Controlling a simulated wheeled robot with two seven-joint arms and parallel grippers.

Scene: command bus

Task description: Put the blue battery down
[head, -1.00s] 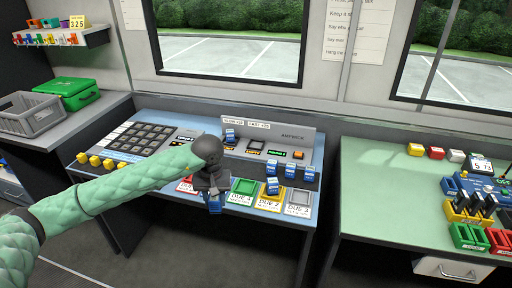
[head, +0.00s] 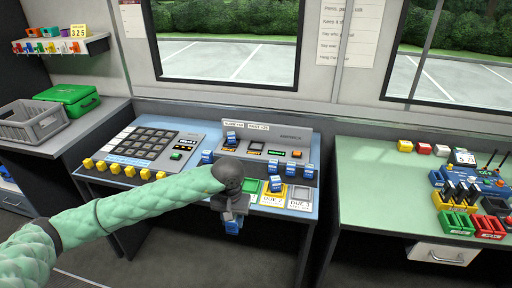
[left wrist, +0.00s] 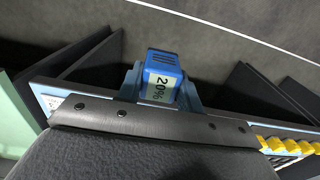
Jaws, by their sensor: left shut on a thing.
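My left gripper (head: 234,212) is shut on a blue battery (head: 232,227) at the front edge of the blue-topped desk (head: 196,183). The battery shows below the fingers. Another blue battery (head: 276,184) stands at the yellow tray. My sleeve hides the desk left of the green tray. My right gripper is out of view.
A charger panel (head: 290,137) stands behind, with a blue battery (head: 231,138) in it and several blue batteries along its front. A keypad console (head: 145,145) and yellow blocks (head: 130,171) are at left. A green-topped table (head: 375,180) with battery racks is at right.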

